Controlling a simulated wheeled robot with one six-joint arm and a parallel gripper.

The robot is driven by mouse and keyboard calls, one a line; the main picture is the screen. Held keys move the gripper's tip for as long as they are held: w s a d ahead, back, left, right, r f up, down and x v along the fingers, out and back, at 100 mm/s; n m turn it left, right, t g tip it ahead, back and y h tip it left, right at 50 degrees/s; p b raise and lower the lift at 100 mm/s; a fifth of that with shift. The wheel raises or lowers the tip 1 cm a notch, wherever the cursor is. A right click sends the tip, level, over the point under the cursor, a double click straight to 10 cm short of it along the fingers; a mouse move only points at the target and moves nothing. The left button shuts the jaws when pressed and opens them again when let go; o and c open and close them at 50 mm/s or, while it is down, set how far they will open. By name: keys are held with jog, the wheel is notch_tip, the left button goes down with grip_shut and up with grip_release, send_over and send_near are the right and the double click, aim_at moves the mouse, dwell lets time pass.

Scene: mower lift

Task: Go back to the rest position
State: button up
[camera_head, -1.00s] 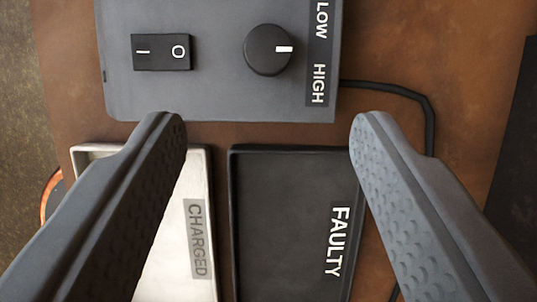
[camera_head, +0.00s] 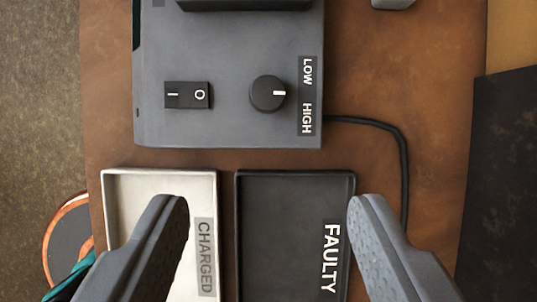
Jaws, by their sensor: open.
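My gripper (camera_head: 268,215) is open, its two dark grey fingers spread wide with nothing between them. It hangs over two trays on a brown table. The left finger is in front of the white tray labelled CHARGED (camera_head: 110,190). The right finger overlaps the right edge of the black tray labelled FAULTY (camera_head: 285,230). Both trays look empty where they show; their lower ends are cut off by the frame.
A grey box (camera_head: 225,50) with a rocker switch (camera_head: 187,95), a knob (camera_head: 268,93) and LOW/HIGH marks stands behind the trays. A black cable (camera_head: 385,125) runs from it. An orange-rimmed round object (camera_head: 62,235) shows at lower left.

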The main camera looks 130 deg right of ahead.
jog(key=s+a+r+m+t+h, duration=0.1)
jog(key=s+m+t, duration=0.3)
jog(key=s, duration=1.3)
jog(key=s+a+r+m+t+h, duration=0.1)
jog(key=s+a+m+t, duration=0.3)
jog(key=s+t, duration=0.6)
jog(key=s+m+h, duration=0.1)
jog(key=s, duration=0.6)
